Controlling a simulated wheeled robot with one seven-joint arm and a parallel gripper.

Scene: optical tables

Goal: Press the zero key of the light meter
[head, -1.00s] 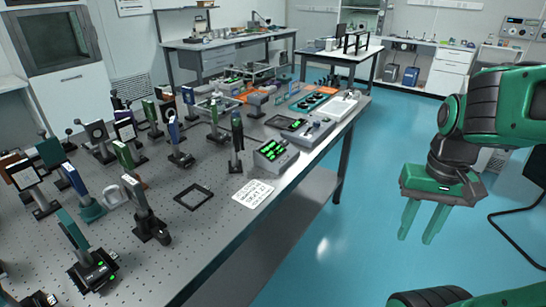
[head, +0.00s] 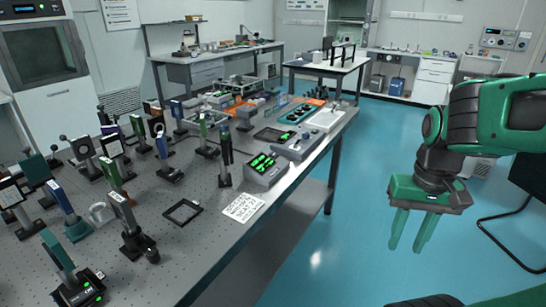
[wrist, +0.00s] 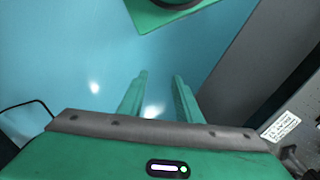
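A grey box with green lit displays (head: 265,168) sits near the right edge of the long optical table. A second grey box with a sloped top (head: 300,147) stands just behind it. A small dark unit with green lights (head: 82,290) is at the table's near left corner. I cannot tell which of these is the light meter, and no key labels are readable. My gripper (head: 405,246) hangs over the blue floor right of the table, fingers pointing down, apart and empty. In the wrist view its two fingers (wrist: 160,80) are spread over bare floor.
The optical table (head: 205,235) is crowded with upright posts and mounts on its left. A white printed sheet (head: 243,207) and a flat black frame (head: 182,212) lie near its right edge. The floor (head: 340,230) between table and gripper is clear. A black cable (head: 500,250) hangs at right.

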